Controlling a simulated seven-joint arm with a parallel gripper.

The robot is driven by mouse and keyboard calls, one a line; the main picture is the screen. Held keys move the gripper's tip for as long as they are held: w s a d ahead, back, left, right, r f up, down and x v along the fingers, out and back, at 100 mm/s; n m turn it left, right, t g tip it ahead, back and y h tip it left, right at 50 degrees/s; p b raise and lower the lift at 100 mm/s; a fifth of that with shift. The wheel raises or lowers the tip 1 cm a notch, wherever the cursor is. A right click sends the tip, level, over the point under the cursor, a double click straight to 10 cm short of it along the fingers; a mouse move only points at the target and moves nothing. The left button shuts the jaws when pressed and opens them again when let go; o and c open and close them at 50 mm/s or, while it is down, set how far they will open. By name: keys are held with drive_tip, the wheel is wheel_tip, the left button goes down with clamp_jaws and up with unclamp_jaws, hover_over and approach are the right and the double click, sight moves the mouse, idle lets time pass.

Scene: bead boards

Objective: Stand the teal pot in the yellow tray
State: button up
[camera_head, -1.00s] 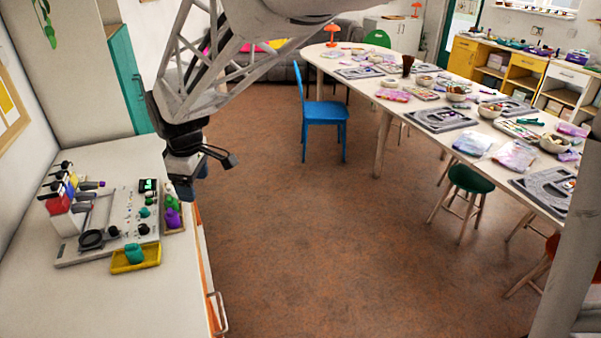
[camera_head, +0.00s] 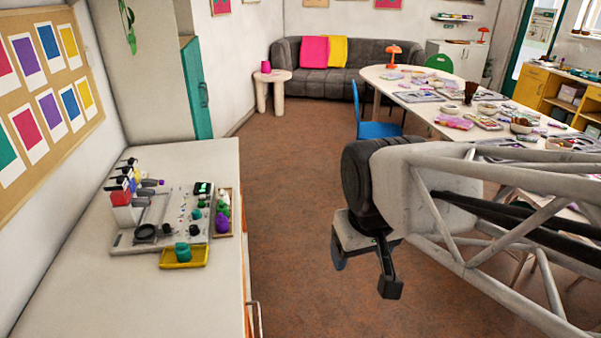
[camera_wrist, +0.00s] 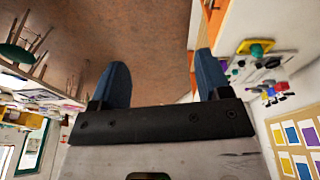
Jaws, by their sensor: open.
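The teal pot (camera_head: 182,252) is a small round thing at the yellow tray (camera_head: 203,258), toward its left side, and it looks to be inside the rim. It appears upright, though it is small in view. The tray lies on the pale counter at the front of a grey board. In the wrist view the yellow tray (camera_wrist: 268,45) shows small at the upper right, and the teal pot (camera_wrist: 256,50) is a small spot there. My gripper (camera_head: 364,276) is open and empty over the floor, well right of the counter. Its blue fingers (camera_wrist: 163,82) are wide apart in the wrist view.
The grey board (camera_head: 165,222) carries knobs, a black ring and coloured bottles. A wooden tray (camera_head: 229,212) with a purple and green items stands at its right. The counter's front (camera_head: 130,310) is clear. A long craft table (camera_head: 450,110) stands at the right.

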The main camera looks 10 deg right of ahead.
drive_tip(key=s, duration=0.2)
drive_tip(key=d+m, duration=0.1)
drive_tip(key=shift+s+f, duration=0.35)
drive_tip(key=shift+s, duration=0.05)
idle(2.1)
drive_tip(key=c, duration=0.4)
drive_tip(key=shift+c, duration=0.2)
